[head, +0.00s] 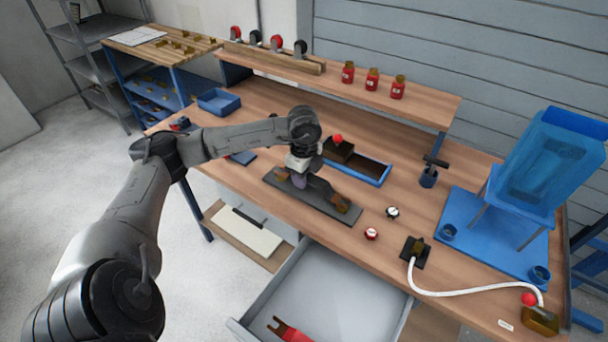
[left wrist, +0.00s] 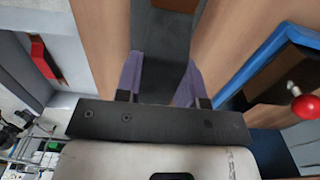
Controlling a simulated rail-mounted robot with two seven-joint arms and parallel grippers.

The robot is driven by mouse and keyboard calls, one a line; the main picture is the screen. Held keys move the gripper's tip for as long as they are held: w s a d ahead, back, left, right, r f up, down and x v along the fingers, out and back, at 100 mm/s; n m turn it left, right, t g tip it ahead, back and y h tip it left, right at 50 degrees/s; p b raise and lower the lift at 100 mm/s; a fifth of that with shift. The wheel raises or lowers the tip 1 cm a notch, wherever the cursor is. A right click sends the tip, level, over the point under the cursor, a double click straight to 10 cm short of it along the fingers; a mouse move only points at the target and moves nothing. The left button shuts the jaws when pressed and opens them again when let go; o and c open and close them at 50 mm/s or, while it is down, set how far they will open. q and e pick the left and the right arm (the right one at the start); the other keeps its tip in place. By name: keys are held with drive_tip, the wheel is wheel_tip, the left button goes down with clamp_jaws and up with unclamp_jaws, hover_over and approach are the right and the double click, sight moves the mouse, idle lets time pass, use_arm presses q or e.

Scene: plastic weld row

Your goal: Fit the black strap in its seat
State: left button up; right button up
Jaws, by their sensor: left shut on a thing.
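My left gripper (head: 299,181) is low over a long dark plate (head: 328,203) on the workbench. A brown block sits at each end of the plate, one at the left end (head: 280,174) and one at the right end (head: 342,203). In the left wrist view, the purple fingers (left wrist: 160,88) are on either side of a dark strip, which I take for the black strap (left wrist: 160,68). The strap and plate are both dark, so their boundary and any contact are unclear. The seat is not clearly distinguishable. My right gripper is not in view.
Behind the plate is a blue-edged tray (head: 372,180) with a dark box (head: 338,150) and red ball. An open drawer (head: 325,295) juts out in front. Two small round parts, a white cable (head: 455,293) and a blue stand (head: 535,185) are to the right.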

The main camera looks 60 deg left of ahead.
use_arm(q)
drive_tip(key=shift+f, duration=0.15)
idle(0.6)
drive_tip(key=shift+f, duration=0.4)
idle(0.4)
idle(0.4)
idle(0.5)
drive_tip(key=shift+f, duration=0.45)
idle(0.4)
drive_tip(key=o, duration=1)
drive_tip(key=shift+o, duration=0.6)
